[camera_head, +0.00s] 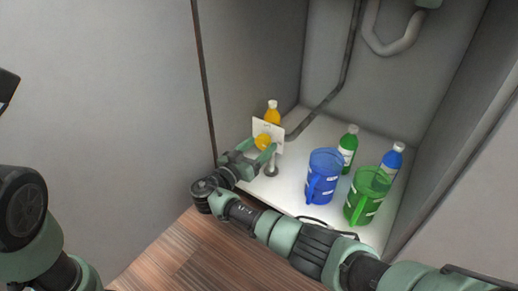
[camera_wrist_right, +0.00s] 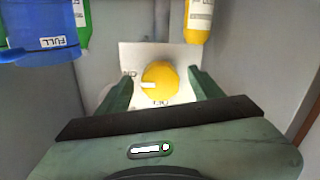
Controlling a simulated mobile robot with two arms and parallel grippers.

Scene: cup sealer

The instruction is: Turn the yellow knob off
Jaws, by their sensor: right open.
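The yellow knob (camera_head: 263,141) sits on a white plate (camera_head: 274,128) inside the open cabinet, near its left wall. In the right wrist view the knob (camera_wrist_right: 160,80) is round with a white mark pointing left, and it faces me on the white plate (camera_wrist_right: 130,58). My right gripper (camera_head: 262,155) is open, with its two green fingers on either side of the knob. In the right wrist view the gripper (camera_wrist_right: 160,88) has a finger left and right of the knob, with gaps visible. Whether the fingers touch it cannot be told. My left gripper is not visible; only part of the left arm shows.
A blue pitcher (camera_head: 323,176) and a green pitcher (camera_head: 367,196) stand right of the knob on the cabinet floor. Behind them are a green bottle (camera_head: 348,147) and a blue bottle (camera_head: 391,160). A yellow bottle (camera_head: 272,111) stands behind the plate. A dark pipe (camera_head: 335,90) runs behind.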

